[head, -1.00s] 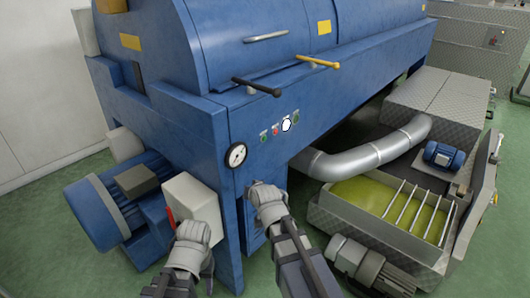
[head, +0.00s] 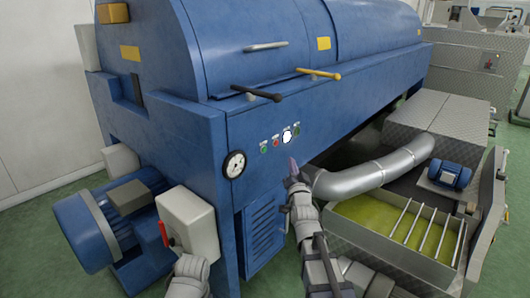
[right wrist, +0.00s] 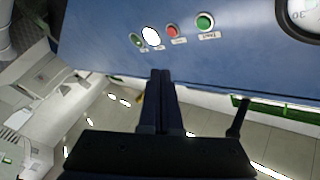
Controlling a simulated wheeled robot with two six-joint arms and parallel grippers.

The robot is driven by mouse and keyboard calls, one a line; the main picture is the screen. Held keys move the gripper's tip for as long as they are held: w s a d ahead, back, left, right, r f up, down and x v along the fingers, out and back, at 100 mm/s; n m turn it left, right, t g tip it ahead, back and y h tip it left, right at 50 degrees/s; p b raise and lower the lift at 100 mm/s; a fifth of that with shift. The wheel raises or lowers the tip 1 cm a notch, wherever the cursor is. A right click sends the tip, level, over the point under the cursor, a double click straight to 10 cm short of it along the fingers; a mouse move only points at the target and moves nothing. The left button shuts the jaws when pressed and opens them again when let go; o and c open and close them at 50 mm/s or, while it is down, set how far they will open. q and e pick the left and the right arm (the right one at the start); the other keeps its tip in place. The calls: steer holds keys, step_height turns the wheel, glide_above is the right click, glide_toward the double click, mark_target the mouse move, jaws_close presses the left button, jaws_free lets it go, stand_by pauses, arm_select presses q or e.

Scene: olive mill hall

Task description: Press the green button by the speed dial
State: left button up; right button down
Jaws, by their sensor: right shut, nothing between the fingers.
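On the blue machine's front is a row of controls. From left in the head view: a green button (head: 264,149) nearest the gauge, a red button (head: 276,142), a white round control that looks like a dial (head: 287,136), and a small green button (head: 297,129) beside it. In the right wrist view the order is reversed: small green button (right wrist: 137,40), white control (right wrist: 151,36), red button (right wrist: 172,31), larger green button (right wrist: 205,22). My right gripper (head: 292,164) is shut and empty, below the row and apart from it. My left gripper (head: 189,271) is low; its fingers are unclear.
A round gauge (head: 233,164) sits left of the buttons. Two handles, black (head: 257,94) and yellow (head: 319,73), stick out above them. A silver pipe (head: 375,172) runs right of my right gripper. A pale box (head: 188,221) with a red lever stands at left.

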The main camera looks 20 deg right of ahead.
steer(key=w+a, duration=0.5)
steer(key=w, duration=0.2)
steer(key=shift+w, duration=0.15)
stand_by(0.3)
stand_by(2.0)
steer(key=shift+w+a, duration=0.2)
steer(key=shift+w, duration=0.15)
steer(key=shift+w+a, duration=0.25)
steer(key=shift+w, duration=0.05)
stand_by(0.7)
stand_by(0.3)
steer(key=shift+s+d, duration=0.45)
steer(key=shift+s, duration=0.2)
steer(key=shift+s+d, duration=0.7)
steer(key=shift+s, duration=0.35)
steer(key=shift+s+d, duration=0.7)
steer(key=shift+s, duration=0.35)
